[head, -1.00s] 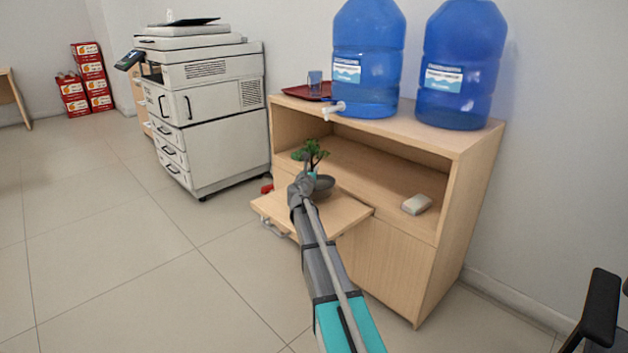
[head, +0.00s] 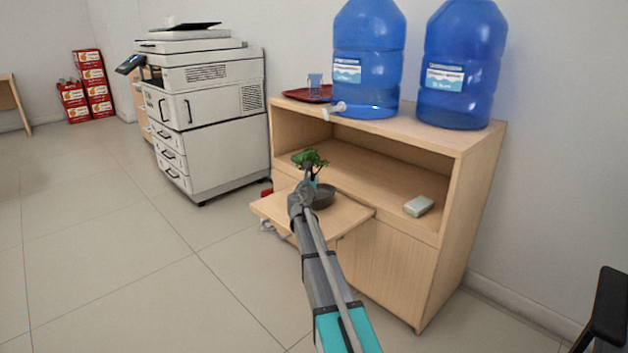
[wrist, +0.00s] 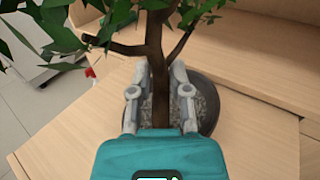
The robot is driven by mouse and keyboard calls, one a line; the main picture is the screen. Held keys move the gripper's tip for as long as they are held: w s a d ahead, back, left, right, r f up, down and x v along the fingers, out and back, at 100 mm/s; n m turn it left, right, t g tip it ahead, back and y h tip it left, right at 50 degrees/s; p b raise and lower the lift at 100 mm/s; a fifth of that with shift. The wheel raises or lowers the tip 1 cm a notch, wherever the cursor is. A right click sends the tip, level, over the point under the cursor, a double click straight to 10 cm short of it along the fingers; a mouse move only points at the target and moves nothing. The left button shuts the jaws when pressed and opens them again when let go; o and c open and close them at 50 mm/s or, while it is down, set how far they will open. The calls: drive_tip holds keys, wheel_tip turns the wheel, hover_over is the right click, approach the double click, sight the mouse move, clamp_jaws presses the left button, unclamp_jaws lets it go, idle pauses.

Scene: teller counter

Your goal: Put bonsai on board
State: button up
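The bonsai (head: 310,158) has green leaves, a brown trunk and a round dark pot (head: 323,196) filled with grey pebbles. It stands upright over the pale wooden board (head: 350,213) that sticks out from the cabinet front. I cannot tell whether the pot touches the board or is just above it. In the wrist view the trunk (wrist: 158,85) runs between the two fingers of my gripper (wrist: 160,75), which are closed in on it from both sides. In the head view my gripper (head: 303,187) hides the pot's left part.
The wooden cabinet (head: 440,150) has an open shelf with a small pale box (head: 419,206). On top are two blue water bottles (head: 368,60) and a red tray (head: 305,94) with a glass. A white printer (head: 215,110) stands left. The board's right part is bare.

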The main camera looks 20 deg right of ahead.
drive_tip(key=shift+o, duration=1.3)
drive_tip(key=shift+s, duration=0.1)
drive_tip(key=v, duration=1.1)
drive_tip(key=shift+s+a, duration=0.3)
